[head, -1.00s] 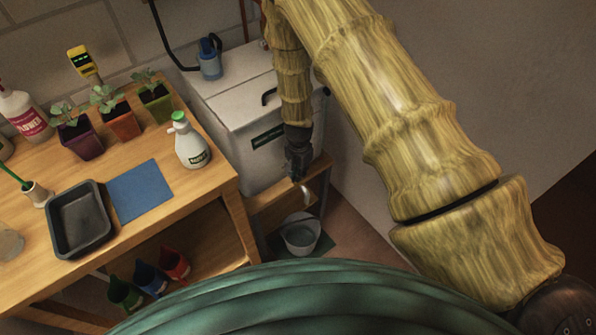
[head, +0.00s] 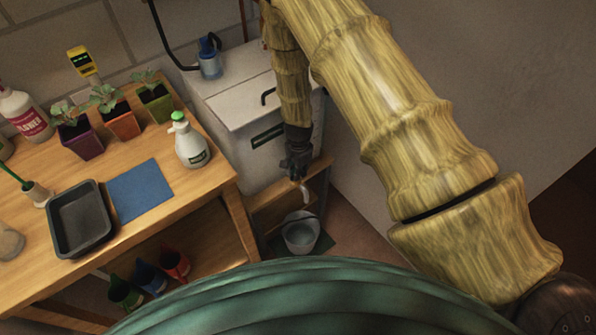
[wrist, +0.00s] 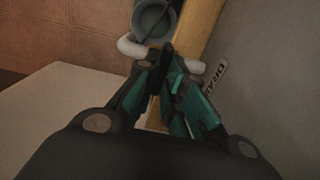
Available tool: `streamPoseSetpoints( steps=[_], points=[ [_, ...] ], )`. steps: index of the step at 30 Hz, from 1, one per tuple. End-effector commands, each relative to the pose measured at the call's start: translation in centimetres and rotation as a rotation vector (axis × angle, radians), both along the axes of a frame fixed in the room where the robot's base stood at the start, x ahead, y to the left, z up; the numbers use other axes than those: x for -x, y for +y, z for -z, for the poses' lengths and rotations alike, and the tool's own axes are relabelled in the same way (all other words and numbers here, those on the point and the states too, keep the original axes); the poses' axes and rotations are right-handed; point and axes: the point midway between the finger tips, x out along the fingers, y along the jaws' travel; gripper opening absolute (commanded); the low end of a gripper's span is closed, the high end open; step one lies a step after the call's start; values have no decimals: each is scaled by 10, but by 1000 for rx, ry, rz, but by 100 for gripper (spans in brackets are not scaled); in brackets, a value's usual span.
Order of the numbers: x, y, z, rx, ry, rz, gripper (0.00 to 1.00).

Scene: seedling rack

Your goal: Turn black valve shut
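The black valve (wrist: 167,52) shows in the wrist view as a small dark lever on a white drain pipe (wrist: 131,47). In the head view my gripper hides it. The pipe's white curved spout (head: 306,192) hangs just below my gripper (head: 297,177), at the base of the white tank (head: 270,148). In the wrist view the teal-padded fingers of my gripper (wrist: 167,66) converge close together at the lever, with the lever between or right at the tips. Whether they press on it is unclear.
A grey bucket (head: 301,235) stands below the spout on a dark green mat (head: 325,243). A wooden stand (head: 318,172) carries the tank. The wooden workbench (head: 213,188) is close on the left, with a spray bottle (head: 190,143) near its edge. A wall rises on the right.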

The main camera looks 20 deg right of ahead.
Motion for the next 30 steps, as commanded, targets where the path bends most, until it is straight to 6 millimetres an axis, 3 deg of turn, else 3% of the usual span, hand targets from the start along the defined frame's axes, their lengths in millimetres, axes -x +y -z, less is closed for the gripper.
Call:
streamPoseSetpoints(
  steps=[1, 3, 17, 30],
  points=[
    [0, 0, 0, 0, 0, 1, 21],
    [0, 0, 0, 0, 0, 0, 31],
    [0, 0, -9, 0, 0, -2, 31],
    [-1, 0, -74, 0, -2, -2, 31]
  ],
)
